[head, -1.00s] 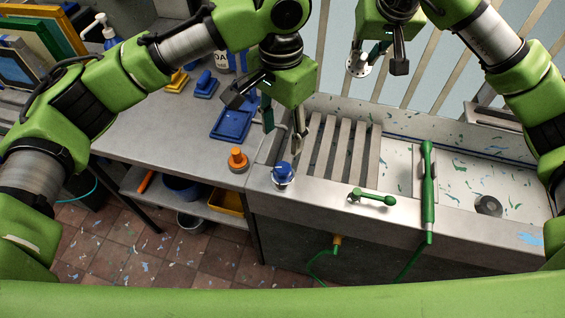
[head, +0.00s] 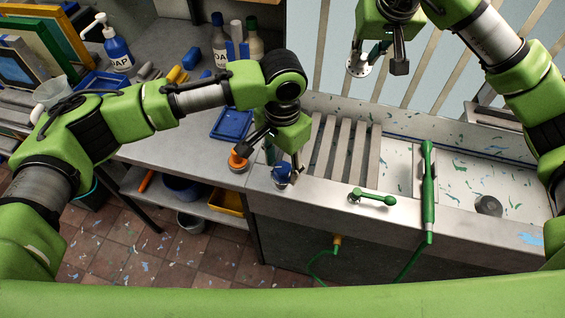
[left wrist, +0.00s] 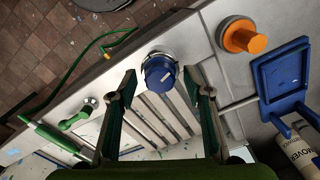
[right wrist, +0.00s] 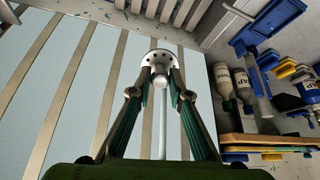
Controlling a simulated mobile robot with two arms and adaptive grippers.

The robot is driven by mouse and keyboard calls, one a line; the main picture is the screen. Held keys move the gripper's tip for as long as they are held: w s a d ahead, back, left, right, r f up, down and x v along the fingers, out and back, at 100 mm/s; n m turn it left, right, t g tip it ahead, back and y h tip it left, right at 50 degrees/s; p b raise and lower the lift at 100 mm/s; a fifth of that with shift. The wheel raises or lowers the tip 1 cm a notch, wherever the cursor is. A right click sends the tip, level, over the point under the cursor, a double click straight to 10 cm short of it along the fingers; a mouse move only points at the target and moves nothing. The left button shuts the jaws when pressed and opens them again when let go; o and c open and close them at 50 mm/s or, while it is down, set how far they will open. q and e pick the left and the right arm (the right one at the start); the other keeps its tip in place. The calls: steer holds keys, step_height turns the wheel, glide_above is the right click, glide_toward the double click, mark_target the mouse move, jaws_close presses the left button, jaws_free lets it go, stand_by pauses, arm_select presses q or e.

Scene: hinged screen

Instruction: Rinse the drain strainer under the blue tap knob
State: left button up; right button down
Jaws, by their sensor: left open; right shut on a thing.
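The blue tap knob (head: 283,174) sits on the front ledge of the metal sink unit. It also shows in the left wrist view (left wrist: 160,74), between and just beyond the fingertips. My left gripper (head: 283,172) is open around or just above the knob; I cannot tell if it touches. My right gripper (head: 378,64) is shut on the drain strainer (head: 358,65), held up in front of the slatted back panel. In the right wrist view the strainer (right wrist: 159,58) is a pale perforated disc on a stem gripped between the fingers.
An orange knob (head: 238,160) stands left of the blue one. A green lever (head: 373,196) and green spray handle (head: 428,185) are along the sink front. A drain hole (head: 489,205) lies in the right basin. A blue tray (head: 232,123) sits on the counter.

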mark_target(282, 167)
arm_select(q)
steer(key=c, duration=1.1)
steer(key=shift+m, duration=1.7)
steer(key=o, duration=1.1)
step_height(282, 167, up, 12)
